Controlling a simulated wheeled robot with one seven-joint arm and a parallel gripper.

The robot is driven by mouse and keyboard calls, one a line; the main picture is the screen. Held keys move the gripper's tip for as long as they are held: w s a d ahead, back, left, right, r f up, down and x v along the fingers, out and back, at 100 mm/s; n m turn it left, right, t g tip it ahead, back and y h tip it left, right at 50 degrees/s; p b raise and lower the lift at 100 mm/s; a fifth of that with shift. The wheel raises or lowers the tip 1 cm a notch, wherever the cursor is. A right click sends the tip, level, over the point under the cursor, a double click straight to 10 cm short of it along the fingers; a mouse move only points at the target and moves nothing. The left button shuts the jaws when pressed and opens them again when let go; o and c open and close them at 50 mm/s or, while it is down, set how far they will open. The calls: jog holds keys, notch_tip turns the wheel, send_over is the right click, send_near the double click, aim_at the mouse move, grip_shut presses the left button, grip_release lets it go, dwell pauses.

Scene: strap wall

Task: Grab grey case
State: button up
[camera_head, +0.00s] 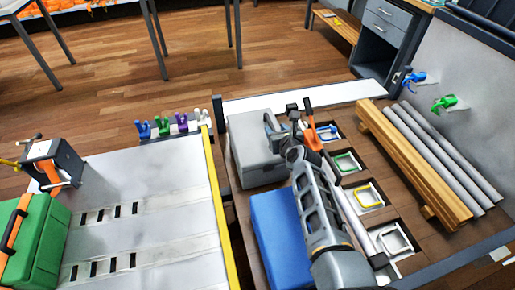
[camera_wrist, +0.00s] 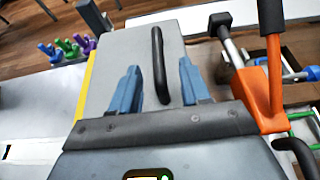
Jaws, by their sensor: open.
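The grey case (camera_head: 250,150) stands on the brown deck, left of my arm in the head view. In the wrist view its pale grey top (camera_wrist: 120,50) fills the upper middle, with a black bar handle (camera_wrist: 157,50) standing up from it. My gripper (camera_wrist: 160,67) is open, with one blue finger on each side of the handle as seen from the wrist. I cannot tell whether the fingers touch the case. In the head view my gripper (camera_head: 273,123) is over the case's right side, and the handle is hidden there.
A blue case (camera_head: 275,225) lies in front of the grey case. An orange lever (camera_head: 313,138) is beside my gripper. Coloured frames in deck recesses, wooden beams (camera_head: 410,160) and grey pipes (camera_head: 450,155) lie right. A green case (camera_head: 40,240) stands far left.

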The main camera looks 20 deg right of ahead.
aim_at(272, 125)
jog(key=b+x, duration=0.2)
jog(key=x, duration=0.2)
jog(key=shift+w+a+f+b, duration=0.15)
jog(key=shift+f+b, duration=0.05)
jog(key=shift+b, duration=0.1)
jog(key=shift+w, duration=0.35)
jog(key=shift+c, duration=0.4)
grip_shut()
dwell(0.4)
jog(key=shift+r, duration=0.1)
